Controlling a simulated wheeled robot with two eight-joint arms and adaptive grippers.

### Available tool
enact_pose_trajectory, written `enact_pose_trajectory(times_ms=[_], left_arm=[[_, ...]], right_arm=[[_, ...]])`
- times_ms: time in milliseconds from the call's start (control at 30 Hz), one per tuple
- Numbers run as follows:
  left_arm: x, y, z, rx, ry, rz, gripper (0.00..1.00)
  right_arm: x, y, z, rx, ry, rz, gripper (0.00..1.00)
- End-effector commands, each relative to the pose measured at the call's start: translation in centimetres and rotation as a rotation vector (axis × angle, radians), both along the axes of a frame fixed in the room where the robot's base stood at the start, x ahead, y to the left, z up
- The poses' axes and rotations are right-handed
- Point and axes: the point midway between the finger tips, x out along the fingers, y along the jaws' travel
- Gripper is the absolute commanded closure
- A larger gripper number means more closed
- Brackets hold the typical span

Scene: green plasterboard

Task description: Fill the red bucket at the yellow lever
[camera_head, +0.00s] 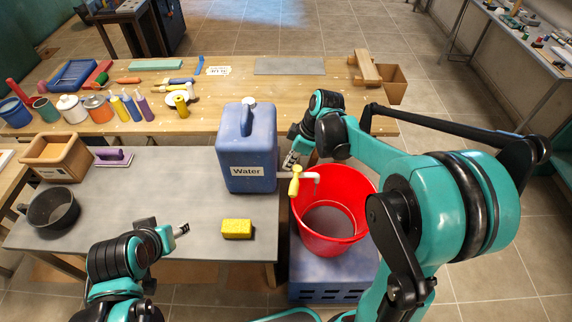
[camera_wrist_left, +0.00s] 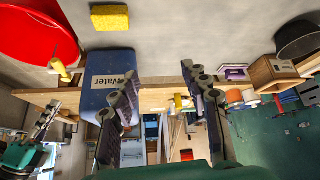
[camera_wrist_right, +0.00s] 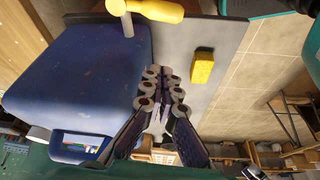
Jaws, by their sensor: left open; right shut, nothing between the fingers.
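The red bucket (camera_head: 343,183) stands upright on a blue crate under the spout of the blue water container (camera_head: 247,152). The yellow lever (camera_head: 295,180) is on that spout, above the bucket's left rim; it also shows large in the right wrist view (camera_wrist_right: 155,10). The bucket's bottom looks grey-brown; I cannot tell whether it holds water. My right gripper (camera_head: 291,160) is shut and empty beside the container's right side, just behind the lever and apart from it. My left gripper (camera_head: 182,230) is open and empty above the front of the grey table, left of the sponge.
A yellow sponge (camera_head: 237,229) lies at the grey table's front edge. The blue crate (camera_head: 330,291) stands on the floor. The grey table's middle is clear.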

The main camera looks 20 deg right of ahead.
Motion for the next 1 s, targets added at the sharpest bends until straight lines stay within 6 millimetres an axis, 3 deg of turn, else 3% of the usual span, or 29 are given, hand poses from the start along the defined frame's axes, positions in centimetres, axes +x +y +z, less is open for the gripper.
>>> enact_pose_trajectory(times_ms=[267,700,1000], left_arm=[[-1.1,1.0,-0.5,0.041,-0.007,0.007,0.54],[-1.0,0.9,-3.1,0.039,-0.007,0.007,0.54],[-1.0,0.9,-3.8,0.039,-0.007,0.007,0.54]], right_arm=[[0.7,0.4,-1.4,0.007,0.002,0.044,1.00],[2.0,3.2,-9.8,0.006,0.001,0.043,1.00],[0.6,0.1,-11.0,0.006,0.001,0.040,1.00]])
